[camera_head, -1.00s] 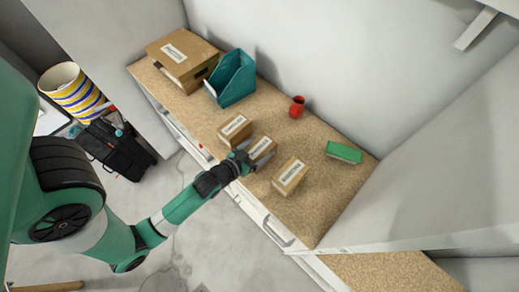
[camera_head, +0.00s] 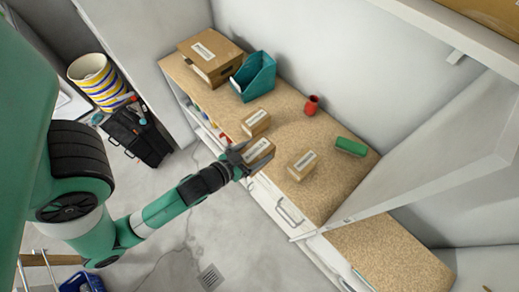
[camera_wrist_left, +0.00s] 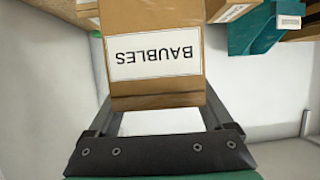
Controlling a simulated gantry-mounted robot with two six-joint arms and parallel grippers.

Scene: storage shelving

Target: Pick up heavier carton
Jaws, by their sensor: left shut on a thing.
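My left gripper (camera_head: 246,162) is shut on a brown carton (camera_head: 261,149) near the counter's front edge. In the left wrist view the carton (camera_wrist_left: 157,85) sits between the fingers, its white label reading BAUBLES upside down to me. It looks raised above the counter, though the gap beneath it is hard to judge. A second small carton (camera_head: 256,122) stands on the counter just behind it, and a third carton (camera_head: 302,165) stands to its right; both have white labels. My right gripper is not in view.
On the speckled counter (camera_head: 335,190) are a large carton (camera_head: 210,56), a teal file holder (camera_head: 254,76), a red vase (camera_head: 312,105) and a green box (camera_head: 351,147). A white panel (camera_head: 430,160) bounds the right. Counter is clear between the vase and cartons.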

